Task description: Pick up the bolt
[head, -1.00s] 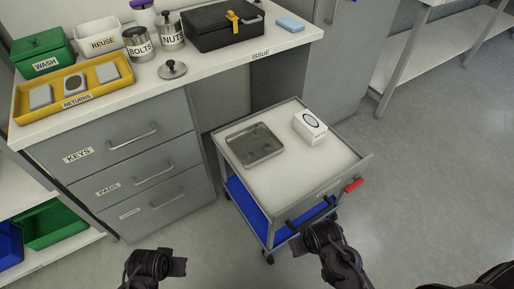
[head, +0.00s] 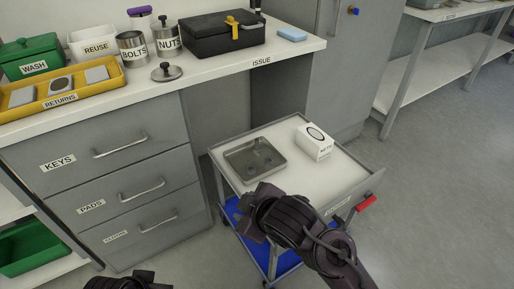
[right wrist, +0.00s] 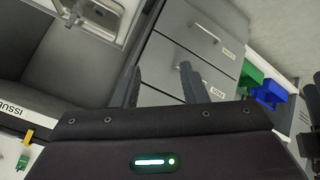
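A metal tray (head: 232,171) lies on top of the cart and holds a few small dark metal pieces (head: 262,162). They are too small to tell which is a bolt. The tray also shows at the top left of the right wrist view (right wrist: 112,32), with a grey metal piece (right wrist: 76,16) in it. My right gripper (head: 254,212) is in front of the cart's near left edge, short of the tray. In the right wrist view its fingers (right wrist: 160,84) are apart with nothing between them. My left gripper (head: 125,281) is cut off at the bottom edge.
The cart (head: 310,178) carries a white box (head: 315,142) right of the tray and has a red-ended handle (head: 366,203). The bench holds a BOLTS can (head: 132,48), a NUTS can (head: 167,38), a loose lid (head: 166,72) and a black case (head: 208,36). Drawers (head: 115,165) stand left.

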